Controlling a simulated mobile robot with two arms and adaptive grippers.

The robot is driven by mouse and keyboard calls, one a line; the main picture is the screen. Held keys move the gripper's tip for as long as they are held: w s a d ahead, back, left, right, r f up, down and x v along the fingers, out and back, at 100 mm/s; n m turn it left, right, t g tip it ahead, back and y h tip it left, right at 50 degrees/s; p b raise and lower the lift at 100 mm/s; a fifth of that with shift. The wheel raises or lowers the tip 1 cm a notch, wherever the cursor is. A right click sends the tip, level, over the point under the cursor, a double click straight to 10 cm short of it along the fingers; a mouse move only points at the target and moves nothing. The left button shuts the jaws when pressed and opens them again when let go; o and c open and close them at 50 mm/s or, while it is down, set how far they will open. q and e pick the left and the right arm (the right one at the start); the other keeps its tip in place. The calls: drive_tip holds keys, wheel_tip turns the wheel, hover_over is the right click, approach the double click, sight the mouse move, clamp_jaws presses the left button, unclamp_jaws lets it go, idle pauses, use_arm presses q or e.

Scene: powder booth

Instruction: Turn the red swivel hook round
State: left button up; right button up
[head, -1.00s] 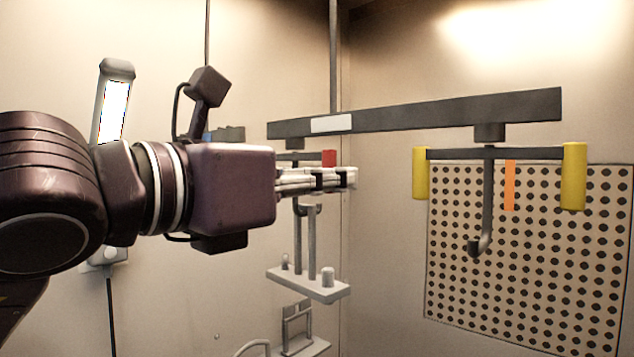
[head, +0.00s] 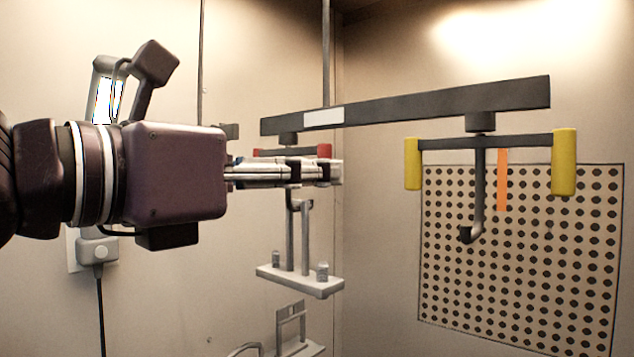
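The red swivel hook hangs under the left end of a dark overhead beam (head: 400,106). Its red right handle (head: 325,150) shows just above my fingers, and a bit of its red left handle (head: 258,153) shows too. My fingers cover part of its crossbar and upper stem. A grey plate with upright rods (head: 300,279) hangs below it. My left gripper (head: 338,172) points right, level in front of the hook. Its fingers are seen edge-on and overlap, so I cannot tell their opening or whether they touch a handle. My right gripper is out of view.
A second swivel hook with yellow handles (head: 564,162) hangs from the beam's right end, its hook empty. Behind it is a perforated panel (head: 520,270) with an orange strip (head: 502,180). Another grey bracket (head: 291,325) sits low. A wall lamp (head: 107,98) is behind my arm.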

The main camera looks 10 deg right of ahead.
use_arm(q)
drive_tip(key=b+v, duration=0.1)
drive_tip(key=v, duration=0.4)
drive_tip(key=shift+s+a+b, duration=0.1)
drive_tip(key=shift+a+b, duration=0.1)
drive_tip(key=shift+b, duration=0.1)
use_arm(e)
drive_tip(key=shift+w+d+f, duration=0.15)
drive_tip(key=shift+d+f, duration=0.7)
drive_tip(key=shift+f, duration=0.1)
use_arm(q)
drive_tip(key=shift+r, duration=0.1)
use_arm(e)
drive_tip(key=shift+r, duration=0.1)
